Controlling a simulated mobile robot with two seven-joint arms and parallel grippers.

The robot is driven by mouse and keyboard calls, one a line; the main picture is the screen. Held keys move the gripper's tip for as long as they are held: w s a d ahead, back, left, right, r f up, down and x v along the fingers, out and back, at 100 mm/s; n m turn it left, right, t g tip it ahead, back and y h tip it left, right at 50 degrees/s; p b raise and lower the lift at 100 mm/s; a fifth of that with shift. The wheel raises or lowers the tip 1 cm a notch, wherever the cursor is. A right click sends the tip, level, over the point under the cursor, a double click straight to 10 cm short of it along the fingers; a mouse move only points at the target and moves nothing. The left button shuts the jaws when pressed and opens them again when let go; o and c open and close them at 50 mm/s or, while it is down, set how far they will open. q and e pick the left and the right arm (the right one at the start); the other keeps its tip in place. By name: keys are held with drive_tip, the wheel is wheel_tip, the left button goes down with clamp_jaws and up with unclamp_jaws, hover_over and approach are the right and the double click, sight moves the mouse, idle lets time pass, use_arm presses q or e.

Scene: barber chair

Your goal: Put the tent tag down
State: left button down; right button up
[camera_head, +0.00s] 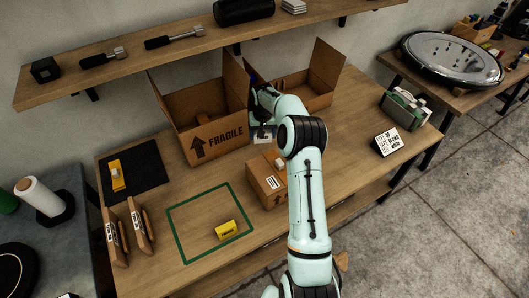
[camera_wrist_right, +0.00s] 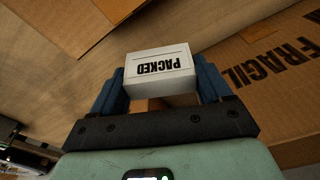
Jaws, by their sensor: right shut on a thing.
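The tent tag (camera_wrist_right: 160,72) is a small white piece with "PACKED" printed on it, upside down in the right wrist view. My right gripper (camera_wrist_right: 160,85) is shut on it, with a blue finger at each side. In the head view my right gripper (camera_head: 262,133) is beside the open FRAGILE box, over the workbench (camera_head: 345,165), and a white bit of the tag (camera_head: 262,139) shows below it. My arm hides part of this area. I cannot tell whether the tag touches anything underneath. My left gripper is not in view.
The open FRAGILE box (camera_head: 212,137) stands left of the gripper, another open box (camera_head: 318,85) behind. A small closed carton (camera_head: 265,185) is in front. A yellow block (camera_head: 227,231) lies inside a green outline. A black-and-white sign (camera_head: 387,142) stands at right.

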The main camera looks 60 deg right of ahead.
wheel_tip(320, 180, down, 12)
drive_tip(key=shift+w+r, duration=0.1)
idle(0.4)
drive_tip(key=shift+f, duration=0.2)
drive_tip(key=o, duration=1)
drive_tip(key=shift+o, duration=0.2)
drive_tip(key=shift+r, duration=0.15)
